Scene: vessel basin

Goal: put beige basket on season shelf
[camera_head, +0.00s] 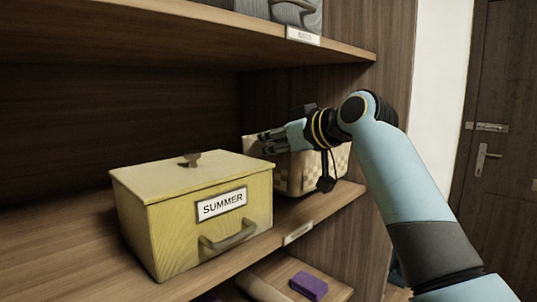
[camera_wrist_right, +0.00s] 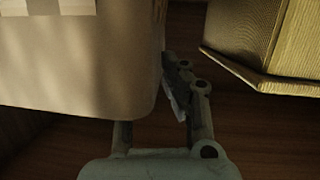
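The beige basket (camera_head: 338,158), with a checkered pattern, stands on the middle shelf (camera_head: 80,245) at its right end, against the side panel. It also fills the upper left of the right wrist view (camera_wrist_right: 75,70). My right gripper (camera_head: 272,142) is at the basket's upper front left, in front of part of it. Its fingers look spread in the head view. In the right wrist view one finger (camera_wrist_right: 180,88) is beside the basket's right side; the other runs behind the basket, its tip hidden. Whether they touch it is unclear. My left gripper is not in view.
A yellow lidded box labelled SUMMER (camera_head: 155,225) stands left of the basket, with a narrow gap between. An upper shelf (camera_head: 150,32) hangs overhead, holding a grey container (camera_head: 300,14). A purple item (camera_head: 308,285) lies on the lower shelf. A door is at right.

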